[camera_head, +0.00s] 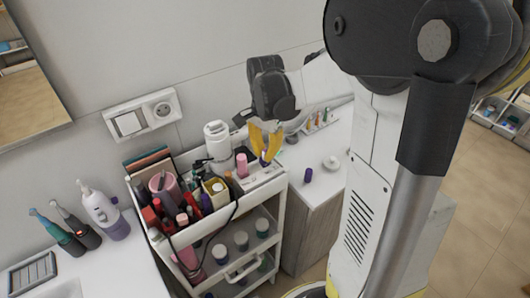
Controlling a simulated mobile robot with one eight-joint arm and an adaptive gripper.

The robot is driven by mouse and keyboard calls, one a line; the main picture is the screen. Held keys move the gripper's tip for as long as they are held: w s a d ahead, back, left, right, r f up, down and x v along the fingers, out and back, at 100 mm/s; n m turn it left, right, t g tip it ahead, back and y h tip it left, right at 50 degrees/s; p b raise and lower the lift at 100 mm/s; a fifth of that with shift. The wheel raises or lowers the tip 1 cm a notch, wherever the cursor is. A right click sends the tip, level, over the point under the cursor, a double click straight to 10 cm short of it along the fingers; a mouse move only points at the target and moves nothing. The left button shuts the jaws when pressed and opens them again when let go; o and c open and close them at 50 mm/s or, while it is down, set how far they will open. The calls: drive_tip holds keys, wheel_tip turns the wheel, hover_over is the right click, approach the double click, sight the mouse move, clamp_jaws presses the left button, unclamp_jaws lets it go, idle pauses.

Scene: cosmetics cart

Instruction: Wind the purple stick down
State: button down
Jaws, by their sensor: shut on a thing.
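My gripper (265,154) with its yellow fingers points down over the right end of the cart's top tray. It is shut on the purple stick (264,161), of which only a small dark purple part shows between and below the fingertips. The rest is hidden by the fingers, so I cannot tell how far the stick is wound out. A small dark purple cylinder, like a cap (308,174), stands on the white counter to the right. A pink tube (242,165) stands just left of my gripper.
The white cart (221,218) holds crowded cosmetics, a white bottle (217,140) and a pink cup (164,186) with tools. A black cable hangs across its front. Electric toothbrushes stand on the left counter. A small white round item (331,163) lies on the right counter.

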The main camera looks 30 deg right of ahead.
drive_tip(key=m, duration=0.5)
idle(0.6)
drive_tip(key=c, duration=1.4)
unclamp_jaws()
wheel_tip(320, 180, up, 12)
drive_tip(key=shift+s, duration=0.1)
